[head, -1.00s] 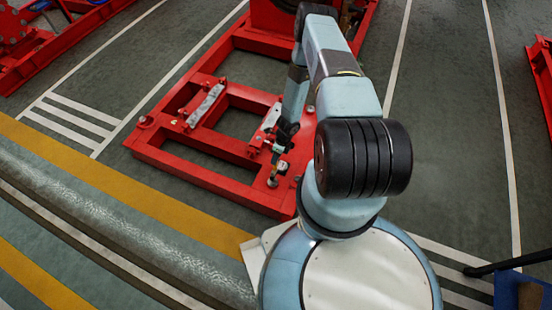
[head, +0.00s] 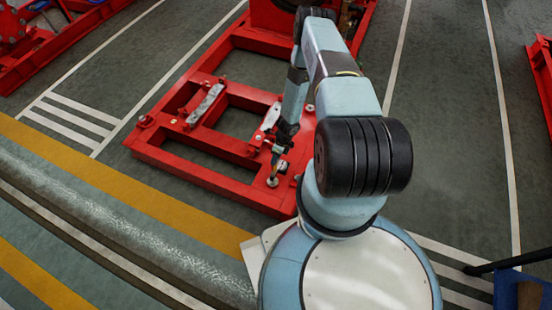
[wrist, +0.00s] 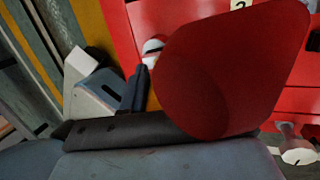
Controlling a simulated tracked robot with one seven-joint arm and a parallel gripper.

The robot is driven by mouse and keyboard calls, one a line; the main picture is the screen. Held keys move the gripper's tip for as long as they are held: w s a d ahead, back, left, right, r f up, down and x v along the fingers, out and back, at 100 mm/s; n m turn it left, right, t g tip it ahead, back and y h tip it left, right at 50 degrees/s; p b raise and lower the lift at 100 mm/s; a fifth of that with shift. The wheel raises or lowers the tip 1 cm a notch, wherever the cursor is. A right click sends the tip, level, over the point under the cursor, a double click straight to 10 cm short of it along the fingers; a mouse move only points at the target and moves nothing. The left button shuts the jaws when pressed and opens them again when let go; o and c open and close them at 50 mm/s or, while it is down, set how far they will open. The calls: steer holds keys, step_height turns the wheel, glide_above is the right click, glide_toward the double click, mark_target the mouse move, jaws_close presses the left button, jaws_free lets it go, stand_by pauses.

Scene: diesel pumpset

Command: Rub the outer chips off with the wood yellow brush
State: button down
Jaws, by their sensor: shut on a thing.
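My gripper (head: 280,148) is low over the near right corner of the red base frame (head: 185,172). It is shut on a thin yellowish stick, which I take to be the wood yellow brush (head: 275,171). The brush points down, its lower end close to a small round metal fitting (head: 272,183); I cannot tell if they touch. In the wrist view a dark finger (wrist: 135,90) shows beside a narrow yellowish strip. A large red rounded shape (wrist: 225,70) fills the middle there and hides much behind it. The chips are too small to make out.
Silvery blocks stand on the frame at left (head: 205,105) and near my gripper (head: 271,117). Another round fitting (head: 283,167) is right beside the brush. A grey rounded rail (head: 120,222) runs along the front left.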

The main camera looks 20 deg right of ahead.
steer(key=shift+s+a+f, duration=0.1)
steer(key=shift+s+a+r, duration=0.25)
steer(key=shift+s+a, duration=0.85)
steer(key=shift+w+d, duration=0.1)
